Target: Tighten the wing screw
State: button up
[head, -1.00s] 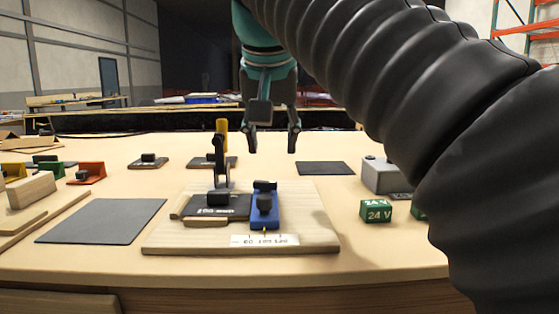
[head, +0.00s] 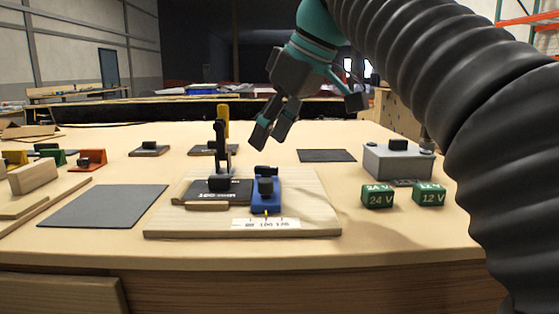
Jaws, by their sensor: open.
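A small black knob (head: 265,187), which looks like the wing screw, stands on a blue block (head: 267,202) on a wooden board (head: 190,227). Its wing shape is too small to make out. A white scale label (head: 266,224) lies in front of the blue block, with a small yellow pointer at the block's front end. To the left on the same board is a black module (head: 232,192) by an upright black lever with a yellow part behind it. My gripper (head: 272,131) is open and empty, tilted down to the left, above and apart from the board.
Green 24 V (head: 377,196) and 12 V (head: 428,194) blocks stand right of the board, before a grey box (head: 398,161). A dark mat (head: 104,206) lies left, another (head: 327,155) behind right. Coloured pieces and wooden blocks are at the far left.

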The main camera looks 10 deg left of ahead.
aim_at(274, 167)
jog(key=n, duration=0.1)
jog(key=n+g, duration=0.1)
jog(key=n, duration=0.1)
jog(key=shift+w+f+n+g, duration=0.25)
jog(key=shift+w+n+g, duration=0.05)
jog(key=shift+d+f+n+g, duration=0.1)
jog(key=shift+f+n+g, duration=0.2)
jog(key=shift+f+n, duration=0.1)
jog(key=shift+f+b, duration=1.4)
jog(key=shift+f, duration=0.25)
jog(key=shift+c, duration=0.3)
jog(key=shift+s, duration=0.1)
grip_shut()
jog(key=shift+m, duration=0.3)
